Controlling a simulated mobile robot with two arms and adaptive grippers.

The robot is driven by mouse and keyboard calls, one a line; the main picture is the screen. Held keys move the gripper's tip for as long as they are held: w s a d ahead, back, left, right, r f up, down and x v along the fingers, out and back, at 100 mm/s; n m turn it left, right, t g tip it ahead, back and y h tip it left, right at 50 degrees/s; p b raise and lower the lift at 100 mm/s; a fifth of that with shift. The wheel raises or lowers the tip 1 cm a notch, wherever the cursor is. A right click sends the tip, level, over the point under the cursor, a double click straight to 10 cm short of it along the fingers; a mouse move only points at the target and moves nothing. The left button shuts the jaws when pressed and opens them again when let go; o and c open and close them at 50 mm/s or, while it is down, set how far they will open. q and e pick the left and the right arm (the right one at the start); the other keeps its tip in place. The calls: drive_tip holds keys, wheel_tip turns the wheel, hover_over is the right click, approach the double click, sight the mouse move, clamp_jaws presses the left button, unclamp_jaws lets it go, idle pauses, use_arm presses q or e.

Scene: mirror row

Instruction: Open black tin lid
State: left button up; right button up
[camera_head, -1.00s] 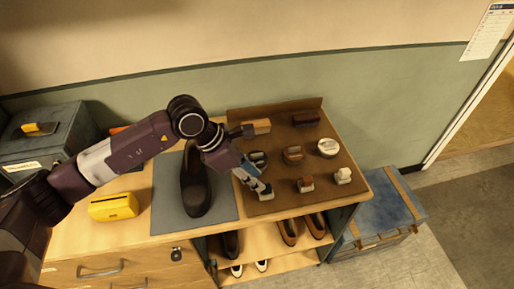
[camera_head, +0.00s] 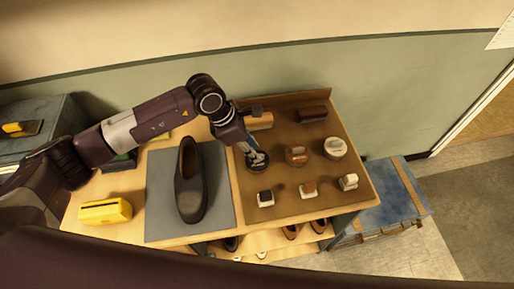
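The black tin (camera_head: 250,166) is a small round dark tin at the left of the middle row on the brown tray (camera_head: 278,179). My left gripper (camera_head: 257,158) points down right over it and covers much of its top. Its fingertips are at or just above the lid; I cannot tell whether they touch it or how far apart they are. The lid's state is hidden. My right gripper is not in view.
A brown tin (camera_head: 297,155) and a white-topped tin (camera_head: 335,147) stand to the right. Brushes (camera_head: 312,114) lie behind, small daubers (camera_head: 308,190) in front. A dark shoe (camera_head: 190,182) rests on a grey mat (camera_head: 160,214), left. A yellow box (camera_head: 105,211) stands further left.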

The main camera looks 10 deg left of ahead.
use_arm(q)
drive_tip(key=shift+p+x, duration=0.3)
drive_tip(key=shift+x, duration=0.85)
drive_tip(key=shift+w+d+f, duration=0.1)
drive_tip(key=shift+w+f, duration=0.05)
drive_tip(key=shift+f, duration=0.3)
drive_tip(key=c, duration=0.7)
clamp_jaws()
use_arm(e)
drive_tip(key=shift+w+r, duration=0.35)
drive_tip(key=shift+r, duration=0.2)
